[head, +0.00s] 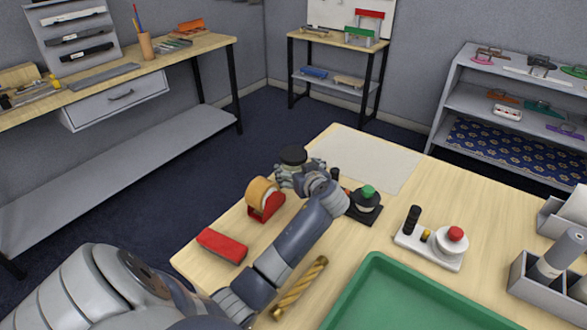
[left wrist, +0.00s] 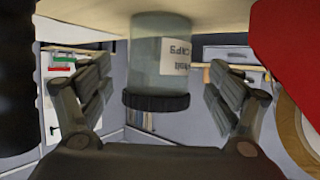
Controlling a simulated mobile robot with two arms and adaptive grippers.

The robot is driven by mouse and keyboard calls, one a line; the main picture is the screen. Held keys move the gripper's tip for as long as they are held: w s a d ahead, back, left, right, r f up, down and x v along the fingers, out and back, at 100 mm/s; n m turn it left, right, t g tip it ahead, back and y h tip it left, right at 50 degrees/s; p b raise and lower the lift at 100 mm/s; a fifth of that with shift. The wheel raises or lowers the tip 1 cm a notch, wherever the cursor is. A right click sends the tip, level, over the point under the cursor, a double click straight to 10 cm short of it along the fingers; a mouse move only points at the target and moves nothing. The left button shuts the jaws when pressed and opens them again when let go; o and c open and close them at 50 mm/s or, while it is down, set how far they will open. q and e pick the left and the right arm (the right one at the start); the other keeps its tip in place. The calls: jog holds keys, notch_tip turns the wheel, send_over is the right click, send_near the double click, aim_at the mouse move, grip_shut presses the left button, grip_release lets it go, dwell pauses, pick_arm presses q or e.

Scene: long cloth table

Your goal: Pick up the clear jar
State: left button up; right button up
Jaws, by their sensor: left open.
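The clear jar (left wrist: 148,55) has a black lid (left wrist: 156,101) and a white label with printed letters. It shows inverted in the left wrist view, its base against the table surface at the top of the picture. In the head view mainly its black lid (head: 293,154) shows at the table's far left edge; my left gripper hides most of the body. My left gripper (head: 302,172) is open, with one finger on each side of the jar in the left wrist view (left wrist: 158,82) and gaps between fingers and glass. My right gripper is not in view.
A red tape dispenser (head: 266,207) stands close beside the left gripper. A red block-like item (head: 222,245) and a gold twisted rod (head: 299,287) lie nearer. A black device with a green knob (head: 368,195) is to the right, and a green tray (head: 372,262) is in front.

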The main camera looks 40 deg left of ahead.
pick_arm(q)
jog(key=shift+w+a, duration=0.25)
jog(key=shift+a, duration=0.05)
jog(key=shift+p+x, duration=0.7)
jog(key=shift+x, duration=1.45)
jog(key=c, duration=1.1)
